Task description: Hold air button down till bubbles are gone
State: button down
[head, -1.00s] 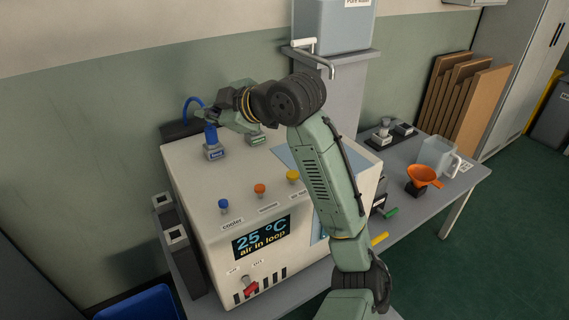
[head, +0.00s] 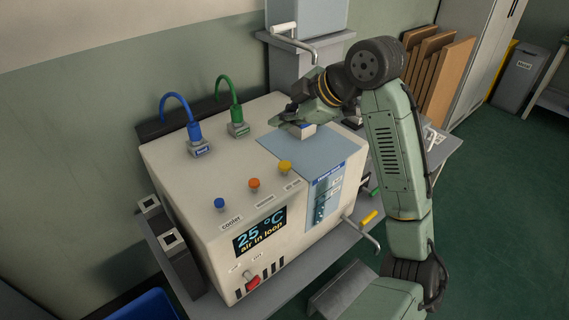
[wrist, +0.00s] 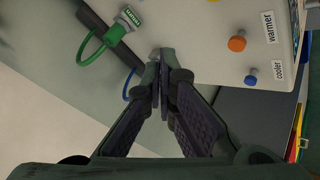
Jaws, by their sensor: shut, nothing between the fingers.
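The pale machine (head: 190,225) has a blue, an orange and a yellow button on its top front edge. The yellow button (head: 285,167) has a label too small to read and stands nearest the clear panel. The display (head: 261,233) reads "25 °C, air in loop". The bluish panel (head: 330,197) on the front shows small bubble-like spots. My gripper (head: 291,127) is over the machine's top, behind the yellow button and apart from it. In the wrist view my gripper (wrist: 165,58) is shut and empty, with the orange button (wrist: 237,44) and blue button (wrist: 250,80) to its right.
A blue hose (head: 196,130) and a green hose (head: 237,110) rise from the machine's back left. A red switch (head: 253,283) is low on the front. A yellow-tipped handle (head: 367,217) juts out at right.

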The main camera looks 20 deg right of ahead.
aim_at(283, 167)
jog(key=shift+f+b, duration=3.25)
jog(key=shift+f, duration=1.2)
jog(key=shift+f+b, duration=0.3)
jog(key=shift+f, duration=0.1)
jog(key=shift+f+b, duration=0.35)
jog(key=shift+f, duration=0.1)
dwell(1.0)
dwell(1.0)
jog(key=shift+r+p, duration=0.65)
jog(key=shift+r, duration=0.25)
